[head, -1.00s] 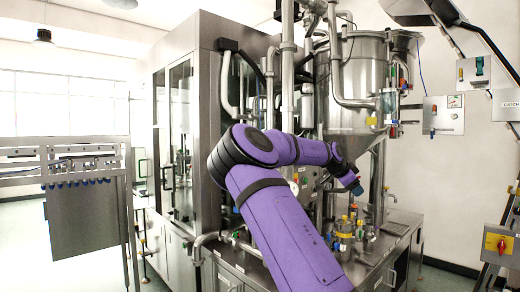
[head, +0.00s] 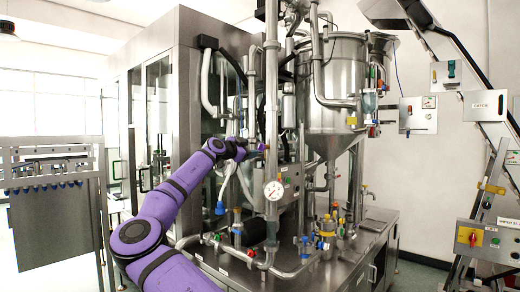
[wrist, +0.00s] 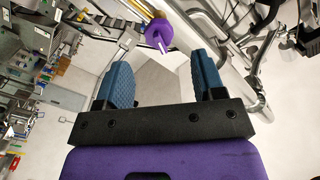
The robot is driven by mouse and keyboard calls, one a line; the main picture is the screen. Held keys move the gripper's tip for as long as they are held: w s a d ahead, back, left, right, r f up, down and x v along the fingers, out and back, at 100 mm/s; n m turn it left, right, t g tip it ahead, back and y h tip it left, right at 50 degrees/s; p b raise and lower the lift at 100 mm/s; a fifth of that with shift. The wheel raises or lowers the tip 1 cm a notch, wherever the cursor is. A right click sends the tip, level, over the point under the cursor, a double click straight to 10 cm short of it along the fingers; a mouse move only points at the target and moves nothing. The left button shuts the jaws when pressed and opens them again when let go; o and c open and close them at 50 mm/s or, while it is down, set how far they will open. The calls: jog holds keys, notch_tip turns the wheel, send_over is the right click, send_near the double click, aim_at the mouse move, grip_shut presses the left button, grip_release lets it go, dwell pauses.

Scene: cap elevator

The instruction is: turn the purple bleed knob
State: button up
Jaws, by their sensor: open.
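The purple bleed knob (wrist: 158,34) shows in the wrist view at the top, on a brassy stem beside a steel pipe. A thin purple bar sticks out from it. My gripper (wrist: 163,74) is open, with blue ridged fingers apart and nothing between them. The knob lies beyond the fingertips, roughly in line with the gap, and looks clear of both fingers. In the head view my gripper (head: 256,147) is small, beside the upright steel pipe. I cannot clearly make out the knob there.
The upright pipe (head: 271,90) stands close to my gripper, with a round gauge (head: 273,190) lower down. The steel hopper (head: 330,85) is to the right. Several valves with coloured handles stand on the machine deck below. A glazed cabinet (head: 160,120) is behind my arm.

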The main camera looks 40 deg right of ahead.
aim_at(260, 148)
jog(key=d, duration=0.9)
jog(key=shift+w, duration=0.35)
jog(key=c, duration=0.9)
